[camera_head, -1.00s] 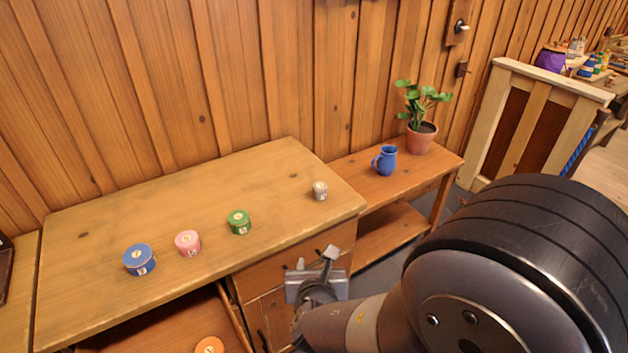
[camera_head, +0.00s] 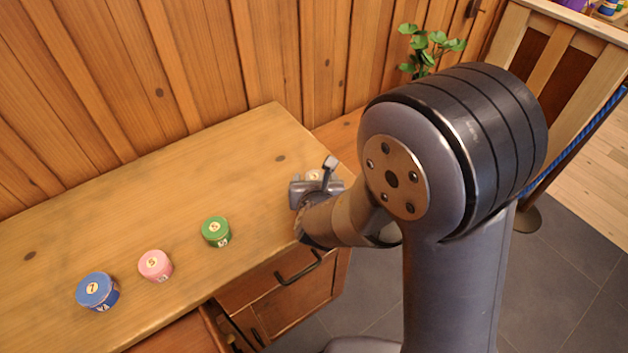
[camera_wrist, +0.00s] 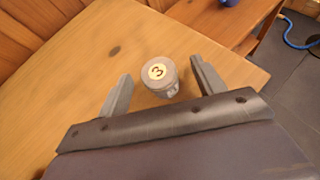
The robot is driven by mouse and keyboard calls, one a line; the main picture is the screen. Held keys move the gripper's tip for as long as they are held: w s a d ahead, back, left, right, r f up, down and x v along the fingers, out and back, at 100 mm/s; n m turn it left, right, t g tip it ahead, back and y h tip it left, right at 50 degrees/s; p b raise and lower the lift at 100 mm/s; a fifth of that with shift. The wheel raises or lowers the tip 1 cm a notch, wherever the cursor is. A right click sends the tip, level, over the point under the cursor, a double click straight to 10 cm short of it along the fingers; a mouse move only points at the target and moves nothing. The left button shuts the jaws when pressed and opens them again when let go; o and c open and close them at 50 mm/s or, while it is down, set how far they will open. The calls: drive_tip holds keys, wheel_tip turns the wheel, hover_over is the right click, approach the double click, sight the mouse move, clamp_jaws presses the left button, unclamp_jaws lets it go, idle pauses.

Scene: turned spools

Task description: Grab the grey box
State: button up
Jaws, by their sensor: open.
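The grey box (camera_wrist: 158,78) is a small round grey container with a cream label reading 3 on its lid. In the wrist view it stands on the wooden desk near the desk's corner, between and slightly ahead of my two open fingers. My gripper (camera_wrist: 158,92) is open and empty, with a finger on either side of the box. Whether either finger touches it I cannot tell. In the head view my gripper (camera_head: 318,178) is over the right end of the desk and hides most of the grey box; only a bit of its lid (camera_head: 313,175) shows.
On the desk (camera_head: 150,200) stand a green box (camera_head: 216,232), a pink box (camera_head: 155,265) and a blue box (camera_head: 97,291), left of my gripper. A plank wall (camera_head: 200,70) is behind. A potted plant (camera_head: 430,50) is at the back right, partly hidden by my arm.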

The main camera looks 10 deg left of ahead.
sight(314, 177)
drive_tip(key=shift+x, duration=2.35)
drive_tip(key=shift+s+a+f, duration=0.1)
drive_tip(key=shift+a, duration=0.05)
drive_tip(key=c, duration=1.1)
